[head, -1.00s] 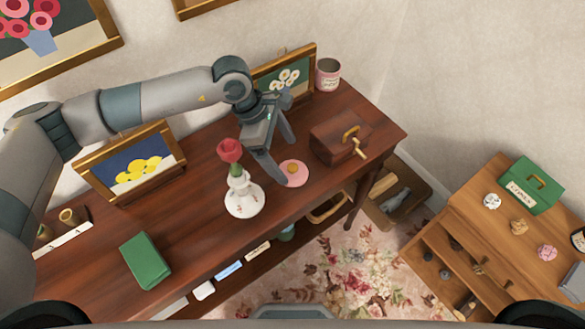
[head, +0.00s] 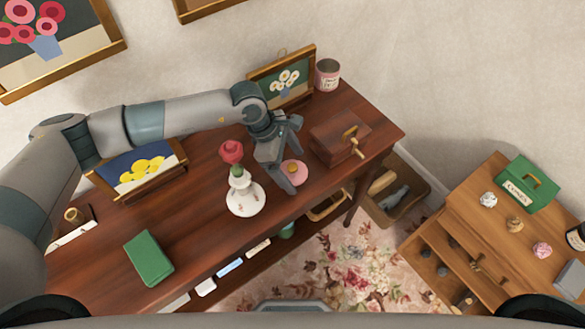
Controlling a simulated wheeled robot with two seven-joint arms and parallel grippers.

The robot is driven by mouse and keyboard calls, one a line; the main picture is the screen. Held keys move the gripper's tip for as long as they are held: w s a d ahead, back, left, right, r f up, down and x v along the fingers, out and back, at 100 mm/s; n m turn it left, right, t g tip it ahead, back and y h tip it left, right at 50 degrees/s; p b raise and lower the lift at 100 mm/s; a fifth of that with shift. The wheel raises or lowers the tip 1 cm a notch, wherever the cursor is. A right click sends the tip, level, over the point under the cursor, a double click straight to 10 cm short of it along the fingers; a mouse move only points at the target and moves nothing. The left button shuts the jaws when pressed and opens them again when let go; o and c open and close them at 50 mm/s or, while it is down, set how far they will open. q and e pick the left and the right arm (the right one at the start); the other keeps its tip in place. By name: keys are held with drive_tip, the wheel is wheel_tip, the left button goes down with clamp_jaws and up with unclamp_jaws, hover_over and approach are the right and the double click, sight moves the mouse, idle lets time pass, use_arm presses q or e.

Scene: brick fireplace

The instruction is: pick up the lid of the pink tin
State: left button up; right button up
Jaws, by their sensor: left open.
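The pink tin (head: 328,76) stands open at the back right corner of the dark wooden table. Its pink lid (head: 301,176), a flat disc with a small gold knob, lies on the table to the right of the flower vase. My left gripper (head: 291,153) is open above the lid, with one finger in front of the lid's left edge and the other up behind it. Part of the lid is hidden by the near finger. Whether the finger touches the lid I cannot tell. My right gripper is not in view.
A white vase (head: 245,197) with a red rose stands left of the lid. A wooden box (head: 335,140) with a crank is to the right. Framed pictures stand behind, one (head: 282,80) near my gripper. A green book (head: 149,258) lies front left.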

use_arm(q)
drive_tip(key=shift+f, duration=0.15)
idle(0.3)
drive_tip(key=c, duration=1.1)
